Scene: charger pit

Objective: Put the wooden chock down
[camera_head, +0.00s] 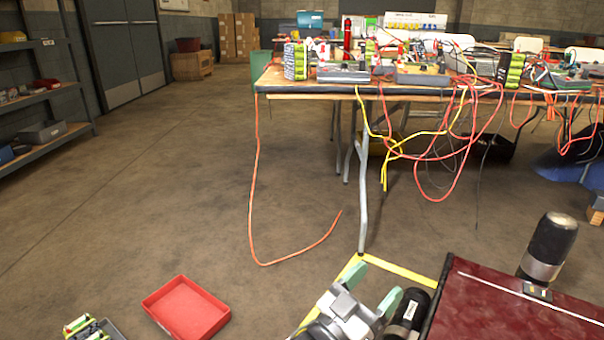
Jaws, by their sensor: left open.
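My left gripper (374,287) is at the bottom centre, low over the floor. Its two green-tipped fingers stand apart with nothing visible between them. The tips are near a yellow floor line (400,272). I see no piece that I can clearly name as the wooden chock. A small brown block (596,213) is cut off by the right edge, and I cannot tell if it is the chock. My right gripper is not in view.
A workbench (300,90) carries battery packs and tangled wires. Red and yellow cables hang from it, and one orange cable (252,190) trails on the floor. A red tray (187,308) lies at lower left. Shelves (45,140) stand at left. The floor between is clear.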

